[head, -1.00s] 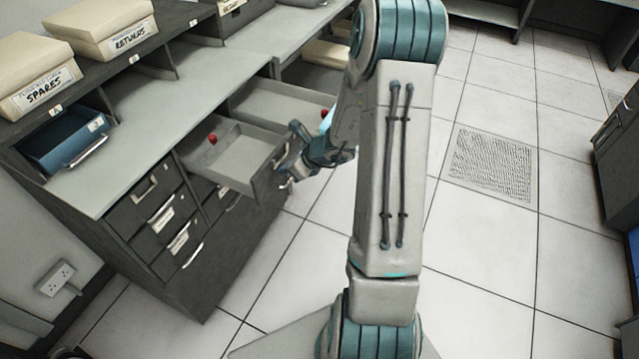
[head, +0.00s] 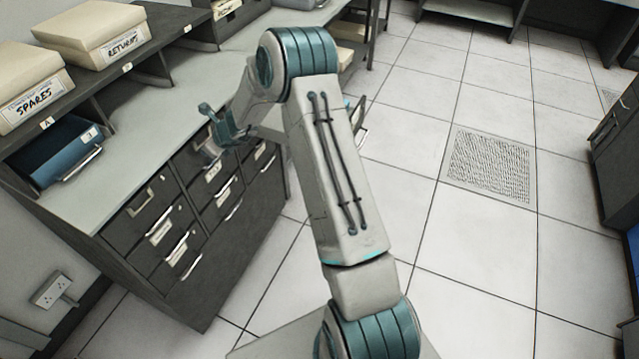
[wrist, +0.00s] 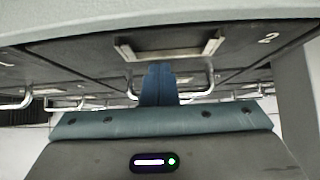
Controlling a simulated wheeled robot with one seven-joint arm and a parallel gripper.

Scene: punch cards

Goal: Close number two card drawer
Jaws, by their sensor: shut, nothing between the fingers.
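The number two card drawer (wrist: 120,45) shows its dark front with a "2" mark and a pale label holder in the wrist view. In the head view, its front (head: 196,160) looks flush with the cabinet, partly hidden by my gripper. My gripper (wrist: 160,84) is shut and empty, with its fingertips at the drawer front, just below the label holder. I cannot tell whether they touch it. My gripper (head: 211,148) also shows in the head view at the top of the middle drawer column.
Another drawer (head: 359,118) sticks out beyond my arm, mostly hidden. The worktop (head: 130,130) lies above the drawers. A blue tray (head: 55,150) and boxes marked SPARES (head: 30,85) and RETURNS (head: 95,35) stand at left. The tiled floor (head: 420,220) at right is clear.

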